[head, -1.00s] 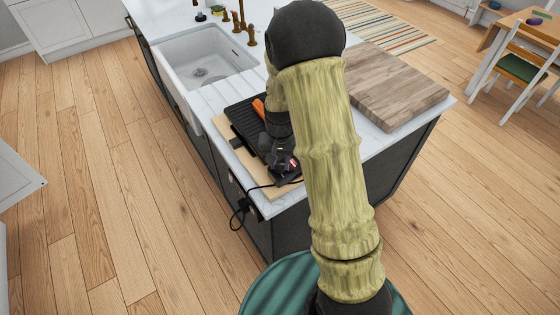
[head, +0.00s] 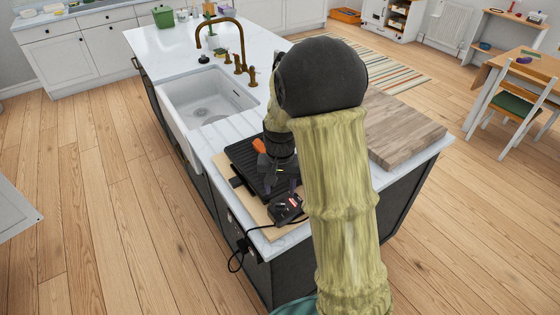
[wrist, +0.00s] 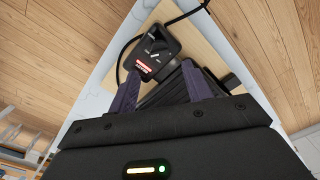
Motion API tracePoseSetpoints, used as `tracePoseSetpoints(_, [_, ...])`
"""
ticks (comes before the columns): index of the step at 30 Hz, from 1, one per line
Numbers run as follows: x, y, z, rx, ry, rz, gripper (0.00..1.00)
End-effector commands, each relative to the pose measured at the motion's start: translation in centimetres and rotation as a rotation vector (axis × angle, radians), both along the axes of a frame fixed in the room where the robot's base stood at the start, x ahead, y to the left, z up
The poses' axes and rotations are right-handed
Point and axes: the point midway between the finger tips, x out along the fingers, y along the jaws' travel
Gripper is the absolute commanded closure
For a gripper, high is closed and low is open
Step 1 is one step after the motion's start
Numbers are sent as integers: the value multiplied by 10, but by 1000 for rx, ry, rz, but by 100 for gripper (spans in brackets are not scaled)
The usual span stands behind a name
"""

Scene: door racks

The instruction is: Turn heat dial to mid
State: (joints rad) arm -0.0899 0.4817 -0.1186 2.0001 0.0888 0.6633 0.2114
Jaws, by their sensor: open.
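The heat dial is on a black control box (head: 287,207) at the front end of a black ridged grill plate (head: 244,158). In the wrist view the control box (wrist: 166,45) shows a small dial (wrist: 154,46) with a light pointer mark and a red-and-white label. The dial's exact setting is too small to read. My gripper (wrist: 160,70) is open and empty. Its two purple-grey fingers are apart, with the box just beyond their tips. In the head view my gripper (head: 283,180) is over the grill, just behind the box and partly hidden by my arm.
An orange item (head: 260,145) lies on the grill. The grill stands on a wooden board (head: 223,164) at the island's front edge, and a black cord (head: 236,262) hangs over that edge. A thick chopping board (head: 405,130) is right, and a sink (head: 205,100) is behind.

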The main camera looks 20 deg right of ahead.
Motion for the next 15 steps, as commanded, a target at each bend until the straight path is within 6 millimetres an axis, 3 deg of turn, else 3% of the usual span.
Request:
tracePoseSetpoints(9, [1,1,65,0,-7,1,51])
tracePoseSetpoints(15, [1,0,97,0,-5,0,51])
